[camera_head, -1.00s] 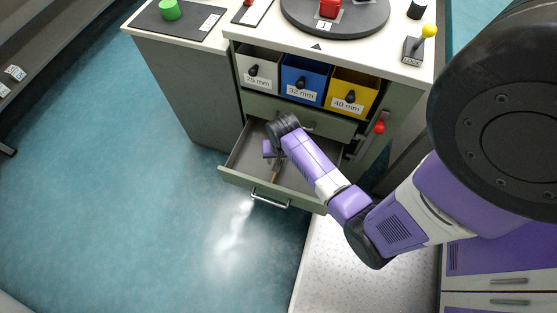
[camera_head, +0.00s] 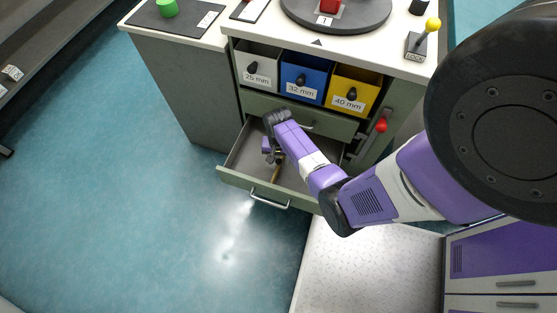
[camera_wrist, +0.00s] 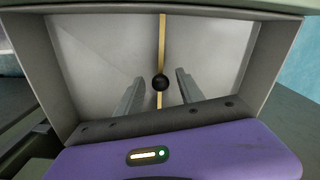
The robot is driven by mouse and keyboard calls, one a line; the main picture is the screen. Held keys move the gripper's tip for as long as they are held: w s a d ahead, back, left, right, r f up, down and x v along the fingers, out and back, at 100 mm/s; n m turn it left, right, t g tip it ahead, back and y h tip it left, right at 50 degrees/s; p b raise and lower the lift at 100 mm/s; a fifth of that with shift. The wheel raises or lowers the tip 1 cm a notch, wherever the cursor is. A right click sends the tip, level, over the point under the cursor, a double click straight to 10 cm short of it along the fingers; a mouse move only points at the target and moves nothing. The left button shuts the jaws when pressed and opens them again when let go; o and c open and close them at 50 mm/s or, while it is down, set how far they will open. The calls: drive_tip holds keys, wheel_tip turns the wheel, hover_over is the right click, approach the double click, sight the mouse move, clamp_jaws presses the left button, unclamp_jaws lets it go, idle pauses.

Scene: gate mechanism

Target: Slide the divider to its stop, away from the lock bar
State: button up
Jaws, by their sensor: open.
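The divider (camera_wrist: 162,40) is a thin tan strip with a round black knob (camera_wrist: 160,83), standing in the open drawer. In the head view a short piece of the divider (camera_head: 277,174) shows below my gripper (camera_head: 272,158); the rest is hidden by my arm. In the wrist view my gripper (camera_wrist: 158,92) is open, with one finger on each side of the knob and a gap on both sides. I cannot tell how deep the fingertips reach. I cannot clearly make out the lock bar; a red-knobbed handle (camera_head: 381,125) is on the cabinet's right side.
The green drawer (camera_head: 240,180) is pulled out, with walls close around my gripper. Above it are grey (camera_head: 257,80), blue (camera_head: 302,88) and yellow (camera_head: 350,103) bins. A yellow-balled lever (camera_head: 432,24) on a block marked LOCK stands on the worktop. Floor to the left is free.

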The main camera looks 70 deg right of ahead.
drive_tip(key=shift+c, duration=0.3)
clamp_jaws()
idle(1.2)
